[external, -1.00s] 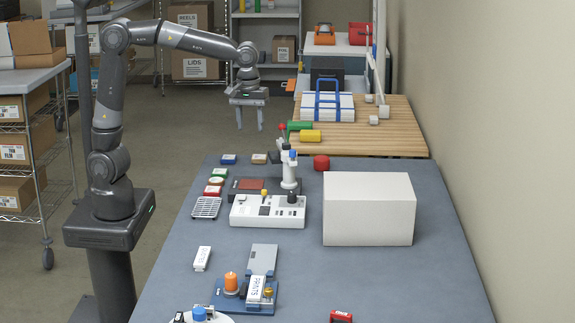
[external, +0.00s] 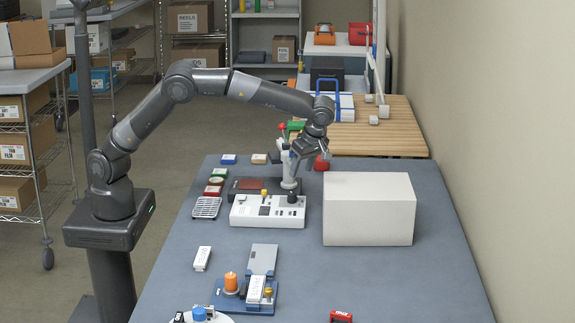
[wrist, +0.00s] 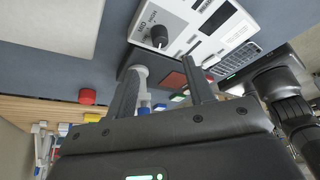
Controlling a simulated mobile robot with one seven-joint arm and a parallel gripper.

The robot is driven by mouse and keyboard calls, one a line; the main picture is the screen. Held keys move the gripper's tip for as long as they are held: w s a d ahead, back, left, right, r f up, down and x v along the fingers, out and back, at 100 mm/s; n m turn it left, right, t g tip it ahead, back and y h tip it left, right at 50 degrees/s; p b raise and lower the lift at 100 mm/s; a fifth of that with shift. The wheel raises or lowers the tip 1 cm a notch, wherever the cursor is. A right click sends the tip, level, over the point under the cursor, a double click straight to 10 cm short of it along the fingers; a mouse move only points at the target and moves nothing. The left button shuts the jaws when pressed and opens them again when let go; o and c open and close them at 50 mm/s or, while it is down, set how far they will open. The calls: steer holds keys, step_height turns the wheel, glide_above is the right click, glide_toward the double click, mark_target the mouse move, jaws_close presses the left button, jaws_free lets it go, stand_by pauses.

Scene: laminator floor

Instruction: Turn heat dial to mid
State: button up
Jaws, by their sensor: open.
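The heat dial is a black knob (external: 292,198) at the right end of a white control panel (external: 262,212) on the blue-grey table. In the wrist view the dial (wrist: 159,34) shows near the top, with MID and HIGH printed beside it; its exact setting is hard to read. My gripper (external: 310,157) is open and empty, tilted, behind and above the panel near a white post. In the wrist view my gripper's two fingers (wrist: 163,70) reach towards the panel, apart from the dial.
A white upright post (external: 289,168) stands just behind the panel, close to my gripper. A large white box (external: 368,210) stands to the right. A red cylinder (wrist: 87,96) and small coloured blocks lie nearby. The table front holds an orange-topped fixture (external: 231,282).

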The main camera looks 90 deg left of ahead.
mark_target(292, 193)
steer(key=x, duration=1)
steer(key=shift+s+f, duration=0.1)
steer(key=shift+c, duration=0.2)
steer(key=c, duration=0.9)
